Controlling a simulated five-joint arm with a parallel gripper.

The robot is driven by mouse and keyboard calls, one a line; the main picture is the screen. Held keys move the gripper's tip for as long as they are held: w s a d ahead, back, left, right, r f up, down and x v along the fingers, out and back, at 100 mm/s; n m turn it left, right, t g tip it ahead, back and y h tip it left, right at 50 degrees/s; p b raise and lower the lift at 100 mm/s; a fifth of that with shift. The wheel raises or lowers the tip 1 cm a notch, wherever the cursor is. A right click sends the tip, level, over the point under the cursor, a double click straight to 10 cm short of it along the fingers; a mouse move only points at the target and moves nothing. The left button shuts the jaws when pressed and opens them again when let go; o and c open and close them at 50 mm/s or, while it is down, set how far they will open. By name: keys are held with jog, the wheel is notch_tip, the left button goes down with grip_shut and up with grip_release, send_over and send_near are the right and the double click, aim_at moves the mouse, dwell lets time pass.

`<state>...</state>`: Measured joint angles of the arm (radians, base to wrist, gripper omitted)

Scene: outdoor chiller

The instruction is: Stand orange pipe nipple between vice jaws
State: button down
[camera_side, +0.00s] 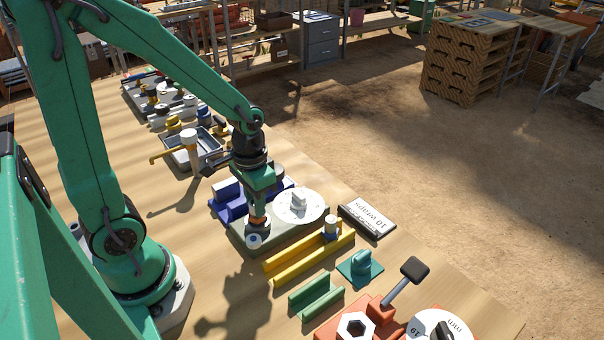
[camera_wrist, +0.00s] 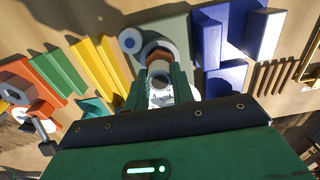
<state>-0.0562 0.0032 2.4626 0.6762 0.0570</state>
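The orange pipe nipple (camera_wrist: 158,56) shows between my fingertips in the wrist view, with a pale ring around it. In the side view the orange pipe nipple (camera_side: 258,222) is a small patch below my gripper (camera_side: 258,213), low over the grey-green plate. My gripper (camera_wrist: 159,76) has one finger on each side of it; whether they press on it I cannot tell. The blue vice (camera_wrist: 225,78), with two upright jaws and a gap between them, is to the right in the wrist view. The blue vice (camera_side: 227,205) is partly hidden behind my gripper in the side view.
Yellow channel (camera_side: 289,262), green channel (camera_side: 316,297), teal part (camera_side: 359,267) and orange-red fixture (camera_side: 380,311) lie to the right. A grey tray (camera_side: 181,158) lies beyond.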

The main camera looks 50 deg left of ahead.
jog(key=shift+r, duration=0.1)
jog(key=shift+r, duration=3.45)
jog(key=c, duration=2)
grip_release()
grip_shut()
jog(key=shift+w+a, duration=0.1)
jog(key=shift+a, duration=0.4)
jog(key=a, duration=1)
jog(key=shift+a+r, duration=0.25)
jog(key=shift+r, duration=0.2)
jog(key=shift+f, duration=0.1)
